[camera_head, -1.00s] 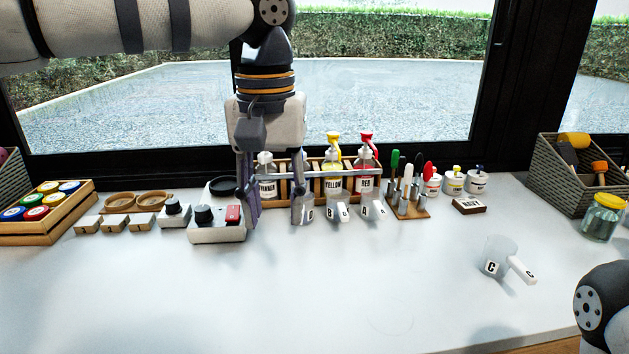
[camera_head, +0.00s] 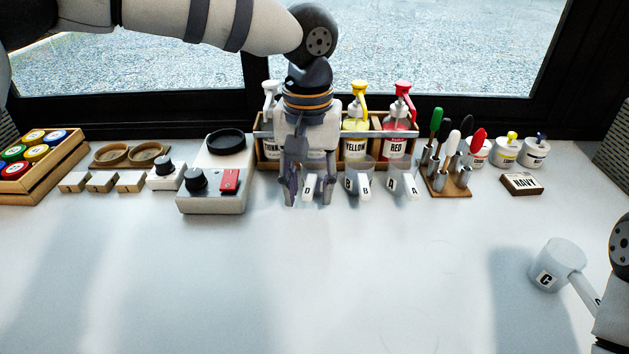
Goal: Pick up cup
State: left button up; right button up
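Cup D (camera_head: 308,188) stands at the left end of a row of clear cups, its lettered handle toward me. My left gripper (camera_head: 309,198) points down over it, one finger on each side. The fingers are apart, and I cannot tell whether they touch the cup. Cup B (camera_head: 352,186) and cup A (camera_head: 397,187) stand to the right of it. Cup C (camera_head: 557,262) is alone at the right, its handle running toward my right arm, which partly covers it. My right gripper is not visible.
Behind the cups is a wooden rack (camera_head: 270,163) of pump bottles. A scale-like device (camera_head: 213,195) with a red switch is left of my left gripper. A spatula stand (camera_head: 446,187) and a NAVY block (camera_head: 522,184) are to the right. The front middle counter is clear.

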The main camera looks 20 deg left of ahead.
pick_arm(q)
jog(key=shift+f, duration=0.35)
jog(key=shift+w, duration=0.1)
grip_shut()
jog(key=shift+r, duration=0.15)
